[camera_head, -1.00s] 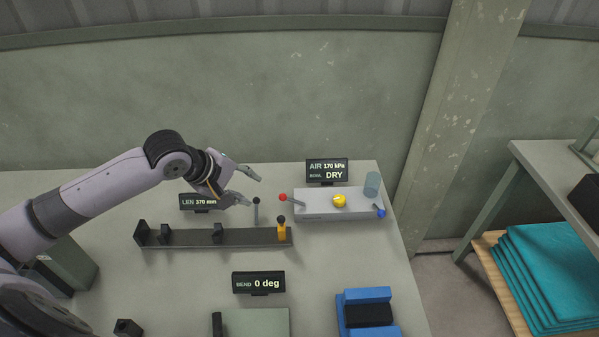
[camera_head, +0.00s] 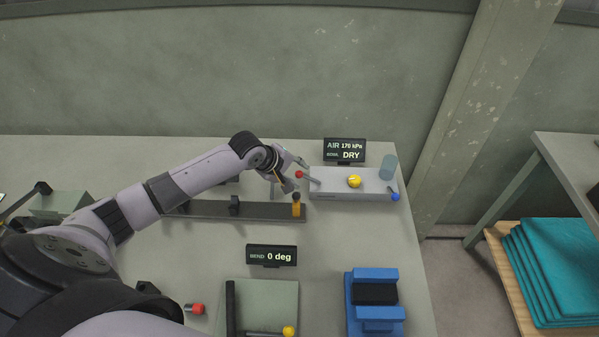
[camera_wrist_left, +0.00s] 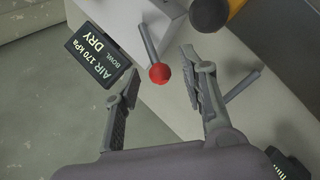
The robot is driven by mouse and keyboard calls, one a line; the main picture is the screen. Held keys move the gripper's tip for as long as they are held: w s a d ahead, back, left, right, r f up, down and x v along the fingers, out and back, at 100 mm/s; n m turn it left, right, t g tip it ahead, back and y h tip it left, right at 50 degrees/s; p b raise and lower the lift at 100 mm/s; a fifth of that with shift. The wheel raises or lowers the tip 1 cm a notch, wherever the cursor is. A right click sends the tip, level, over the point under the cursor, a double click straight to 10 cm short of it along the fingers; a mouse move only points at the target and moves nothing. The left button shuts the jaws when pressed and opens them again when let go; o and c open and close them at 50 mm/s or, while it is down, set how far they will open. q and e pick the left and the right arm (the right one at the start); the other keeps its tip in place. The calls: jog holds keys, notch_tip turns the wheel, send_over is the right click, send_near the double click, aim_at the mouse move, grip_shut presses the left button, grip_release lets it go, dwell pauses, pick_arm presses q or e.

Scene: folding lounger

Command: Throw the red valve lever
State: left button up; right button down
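The red valve lever (camera_head: 300,174) is a grey rod with a red ball knob at the left end of the pale grey valve block (camera_head: 330,190). In the left wrist view the red knob (camera_wrist_left: 159,73) lies between the two spread fingers of my left gripper (camera_wrist_left: 163,95), with a gap on both sides. In the head view my left gripper (camera_head: 293,172) is at the knob's left, partly hidden by its own wrist. The display (camera_head: 345,150) reads AIR 170 kPa, BOWL DRY; it also shows in the left wrist view (camera_wrist_left: 97,58). My right gripper is out of view.
The block also carries a yellow knob (camera_head: 355,182), a blue-ended lever (camera_head: 395,196) and a clear cylinder (camera_head: 389,167). A dark rail (camera_head: 265,211) with an orange stop (camera_head: 296,209) lies in front of my left gripper. A bend display (camera_head: 271,256) reads 0 deg.

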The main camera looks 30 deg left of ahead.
pick_arm(q)
jog(key=shift+x, duration=1.15)
jog(key=shift+c, duration=0.4)
grip_shut()
